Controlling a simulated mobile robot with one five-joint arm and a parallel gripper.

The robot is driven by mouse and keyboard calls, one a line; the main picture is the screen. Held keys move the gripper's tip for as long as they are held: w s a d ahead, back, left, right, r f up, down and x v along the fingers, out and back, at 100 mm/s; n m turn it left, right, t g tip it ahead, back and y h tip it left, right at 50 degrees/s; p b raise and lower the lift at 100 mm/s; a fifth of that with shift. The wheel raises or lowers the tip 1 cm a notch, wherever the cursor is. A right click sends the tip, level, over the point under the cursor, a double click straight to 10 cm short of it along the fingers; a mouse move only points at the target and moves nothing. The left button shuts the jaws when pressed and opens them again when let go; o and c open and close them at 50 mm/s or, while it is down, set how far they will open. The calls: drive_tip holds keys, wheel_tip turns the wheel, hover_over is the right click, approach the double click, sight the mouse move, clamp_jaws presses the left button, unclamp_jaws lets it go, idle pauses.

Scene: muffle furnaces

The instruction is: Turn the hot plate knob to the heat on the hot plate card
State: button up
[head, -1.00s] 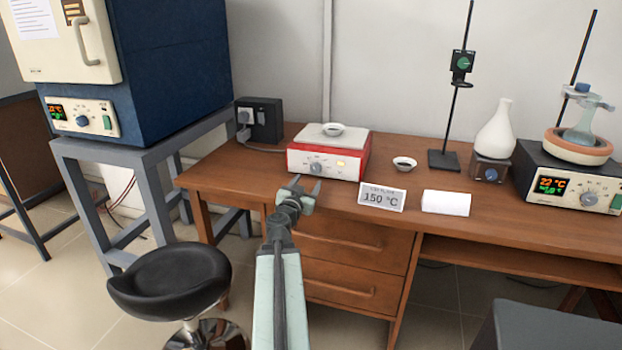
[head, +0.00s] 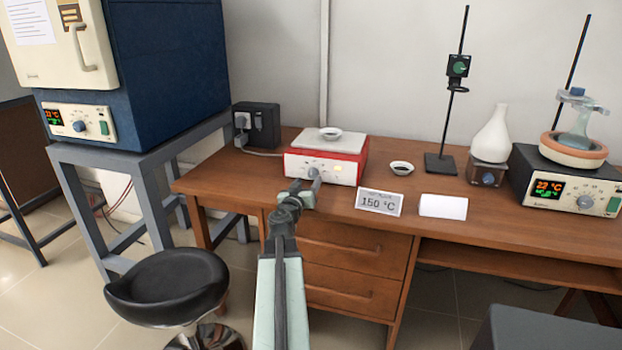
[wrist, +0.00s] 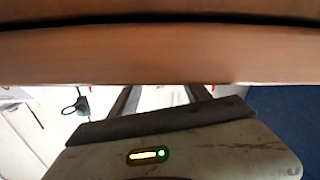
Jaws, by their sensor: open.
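The hot plate (head: 330,163) is a red and white box near the back of the wooden desk in the head view, with a small dish (head: 330,134) on its top. Its grey knob (head: 313,172) is on the front panel, partly covered by a finger of my gripper. The hot plate card (head: 379,202) stands to the right on the desk and reads 150 °C. My gripper (head: 305,187) is open in front of the panel, around the knob's line of sight; I cannot tell whether it touches. In the wrist view, my gripper's fingers (wrist: 165,97) are apart and the knob cannot be made out.
A second dish (head: 401,168) and a white block (head: 443,206) are on the desk right of the hot plate. A stand (head: 441,162), a white flask (head: 492,135) and another heater (head: 570,198) stand farther right. A furnace (head: 140,75) and black stool (head: 167,287) are at left.

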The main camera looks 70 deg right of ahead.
sight(312, 175)
drive_tip(key=d, duration=0.4)
drive_tip(key=shift+w+d, duration=0.15)
drive_tip(key=shift+d, duration=0.05)
drive_tip(key=shift+a, duration=0.1)
clamp_jaws()
drive_tip(key=m, duration=0.5)
unclamp_jaws()
drive_tip(key=a, duration=0.8)
drive_tip(key=shift+s, duration=0.25)
drive_tip(key=shift+d, duration=0.1)
